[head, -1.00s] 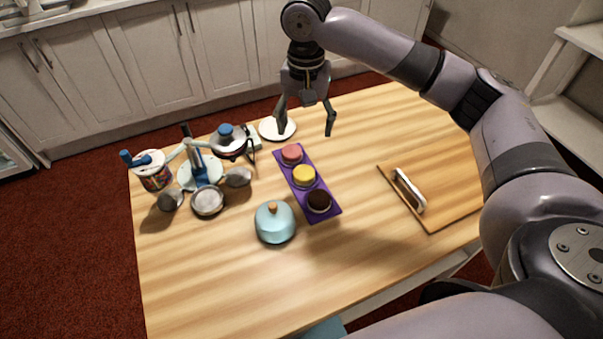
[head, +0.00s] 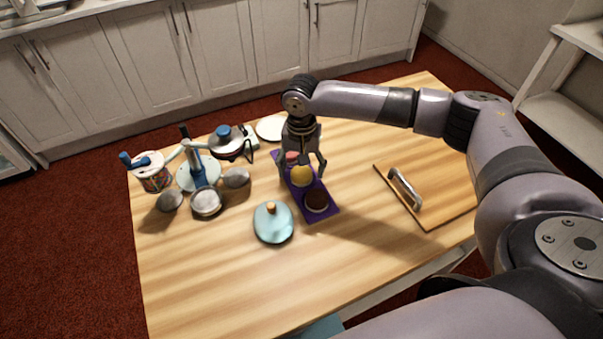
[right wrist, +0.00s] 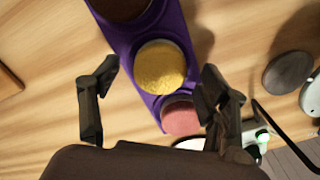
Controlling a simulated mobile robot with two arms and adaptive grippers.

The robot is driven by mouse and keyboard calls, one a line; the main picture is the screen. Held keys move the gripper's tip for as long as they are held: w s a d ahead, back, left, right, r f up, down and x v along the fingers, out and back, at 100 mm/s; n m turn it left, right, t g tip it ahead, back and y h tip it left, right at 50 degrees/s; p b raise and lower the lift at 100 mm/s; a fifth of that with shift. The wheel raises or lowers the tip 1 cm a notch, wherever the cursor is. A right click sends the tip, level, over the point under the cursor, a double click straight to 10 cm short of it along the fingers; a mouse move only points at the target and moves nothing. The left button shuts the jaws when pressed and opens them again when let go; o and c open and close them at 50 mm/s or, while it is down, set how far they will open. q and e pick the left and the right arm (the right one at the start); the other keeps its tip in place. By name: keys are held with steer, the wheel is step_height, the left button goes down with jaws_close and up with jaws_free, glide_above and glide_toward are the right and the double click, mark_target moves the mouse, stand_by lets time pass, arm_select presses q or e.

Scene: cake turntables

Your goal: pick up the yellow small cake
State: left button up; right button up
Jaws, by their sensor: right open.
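The yellow small cake (head: 301,177) sits in the middle of a purple tray (head: 329,210), between a pink cake (head: 291,157) and a dark brown cake (head: 317,200). My right gripper (head: 302,175) is open above the tray, its fingers on either side of the yellow cake's place. In the right wrist view the yellow cake (right wrist: 160,67) lies ahead between the open fingers (right wrist: 153,100), apart from both, with the pink cake (right wrist: 181,116) nearer the gripper. The pink cake is partly hidden by the gripper in the head view. My left gripper is not in view.
A cutting board (head: 440,205) with a metal handle lies at right. A scale-like stand (head: 199,172), metal bowls (head: 206,202) and a drum (head: 153,173) crowd the left. The near table is clear.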

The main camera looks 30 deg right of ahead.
steer(key=shift+f, duration=0.55)
steer(key=shift+c, duration=0.6)
steer(key=c, duration=0.8)
